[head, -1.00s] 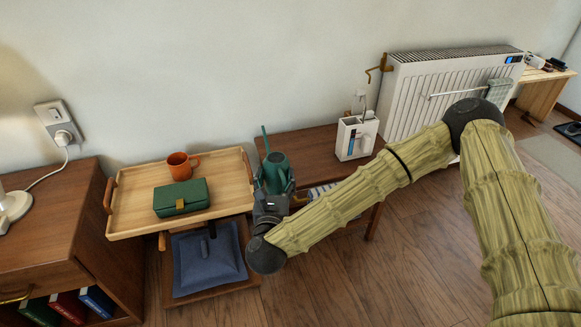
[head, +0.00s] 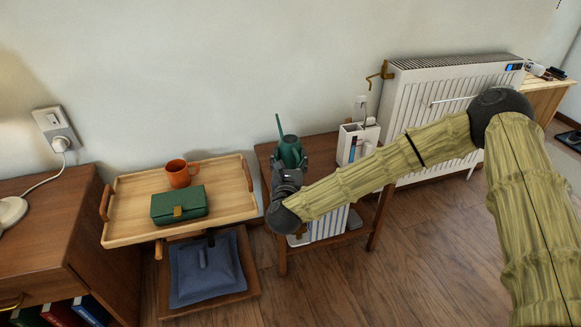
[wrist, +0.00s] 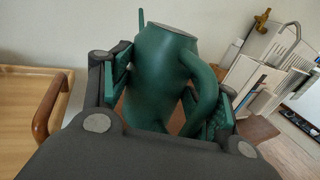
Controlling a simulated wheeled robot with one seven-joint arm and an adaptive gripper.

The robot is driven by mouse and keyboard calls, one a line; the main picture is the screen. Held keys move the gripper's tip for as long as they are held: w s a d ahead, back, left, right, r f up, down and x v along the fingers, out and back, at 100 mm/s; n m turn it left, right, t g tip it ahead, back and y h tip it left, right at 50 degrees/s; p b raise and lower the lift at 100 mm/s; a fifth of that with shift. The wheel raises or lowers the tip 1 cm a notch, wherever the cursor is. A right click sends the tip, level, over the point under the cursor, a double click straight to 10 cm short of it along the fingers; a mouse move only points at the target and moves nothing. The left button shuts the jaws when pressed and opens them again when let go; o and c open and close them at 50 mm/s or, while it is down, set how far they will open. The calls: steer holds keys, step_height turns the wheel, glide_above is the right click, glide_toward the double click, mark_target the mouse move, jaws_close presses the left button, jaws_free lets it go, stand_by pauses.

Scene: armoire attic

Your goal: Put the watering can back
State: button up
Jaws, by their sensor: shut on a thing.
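The green watering can (head: 290,149) is held upright in my gripper (head: 288,163), over the small dark wooden table (head: 325,147). In the wrist view the can (wrist: 160,75) stands between the two fingers of my gripper (wrist: 168,95), with its handle toward the right and its thin spout at the left. The fingers close on its sides. The can's base is hidden by the gripper, so I cannot tell whether it touches the tabletop.
A white caddy (head: 356,143) stands right of the can on the table. A wooden tray (head: 230,188) at the left holds an orange mug (head: 181,174) and a green box (head: 180,204). A radiator (head: 440,100) is at the right. Some tabletop between can and caddy is free.

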mark_target(290, 166)
steer(key=shift+w+d+r, duration=0.1)
steer(key=shift+w+d, duration=0.05)
steer(key=shift+w, duration=0.25)
steer(key=shift+w+f+b, duration=0.1)
steer(key=shift+f+b, duration=0.6)
steer(key=shift+f, duration=1.1)
steer(key=shift+f, duration=0.15)
steer(key=o, duration=1.3)
steer(key=shift+c, duration=0.2)
steer(key=s+p, duration=0.2)
steer(key=s, duration=1)
steer(key=shift+a, duration=0.25)
